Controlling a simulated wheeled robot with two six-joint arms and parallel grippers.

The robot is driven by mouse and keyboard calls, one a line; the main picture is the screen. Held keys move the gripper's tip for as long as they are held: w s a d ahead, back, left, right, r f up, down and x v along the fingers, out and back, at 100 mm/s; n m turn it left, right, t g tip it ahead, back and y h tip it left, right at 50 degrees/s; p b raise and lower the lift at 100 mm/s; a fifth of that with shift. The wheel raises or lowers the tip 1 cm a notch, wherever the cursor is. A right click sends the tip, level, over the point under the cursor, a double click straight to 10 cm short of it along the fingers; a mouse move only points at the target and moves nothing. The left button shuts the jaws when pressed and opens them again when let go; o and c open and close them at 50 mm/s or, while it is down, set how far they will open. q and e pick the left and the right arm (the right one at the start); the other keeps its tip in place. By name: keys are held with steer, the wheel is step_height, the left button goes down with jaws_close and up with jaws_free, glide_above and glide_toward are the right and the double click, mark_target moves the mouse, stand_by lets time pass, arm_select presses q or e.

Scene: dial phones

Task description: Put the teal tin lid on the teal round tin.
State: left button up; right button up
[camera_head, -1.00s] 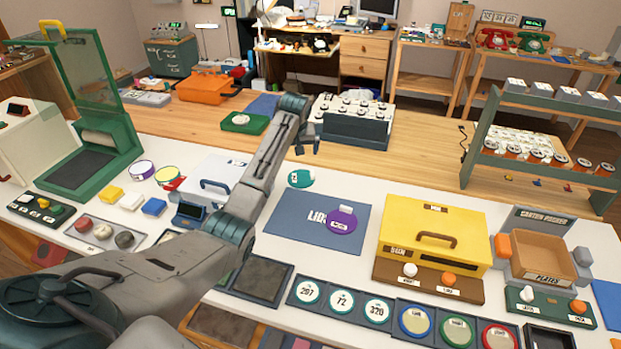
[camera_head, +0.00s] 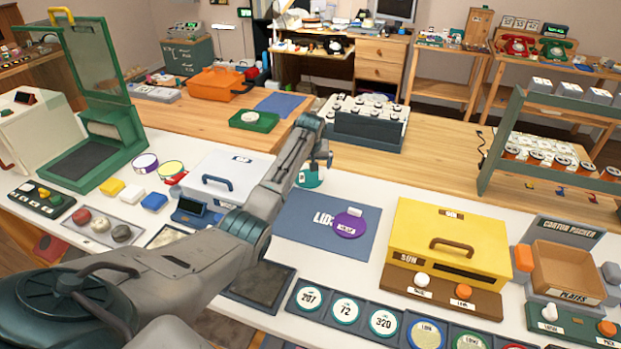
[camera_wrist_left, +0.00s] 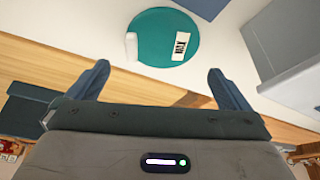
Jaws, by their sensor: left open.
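The teal tin lid (camera_head: 311,178) is a teal disc with a white knob and a label, on the white tabletop behind the blue lids mat. My left gripper (camera_head: 320,160) is just above and behind it and partly covers it in the head view. In the left wrist view the lid (camera_wrist_left: 165,38) lies beyond the fingertips, roughly centred between them. The left gripper (camera_wrist_left: 158,76) is open, with nothing between its fingers. I cannot make out a separate teal round tin in these views. My right gripper is out of view.
A purple lid (camera_head: 350,226) lies on the blue mat (camera_head: 297,222). A yellow box (camera_head: 410,228) stands to the right and a white case (camera_head: 228,172) to the left. Purple-banded (camera_head: 145,163) and yellow-banded (camera_head: 170,170) round tins stand farther left.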

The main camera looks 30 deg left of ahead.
mark_target(309, 176)
arm_select(q)
steer(key=shift+s+p+x, duration=0.15)
steer(key=shift+p+x, duration=0.15)
steer(key=shift+x, duration=1.05)
steer(key=shift+s+p+x, duration=0.1)
steer(key=shift+p+x, duration=0.15)
steer(key=shift+x, duration=1.05)
steer(key=shift+d, duration=0.1)
steer(key=c, duration=0.7)
steer(key=shift+c, duration=0.2)
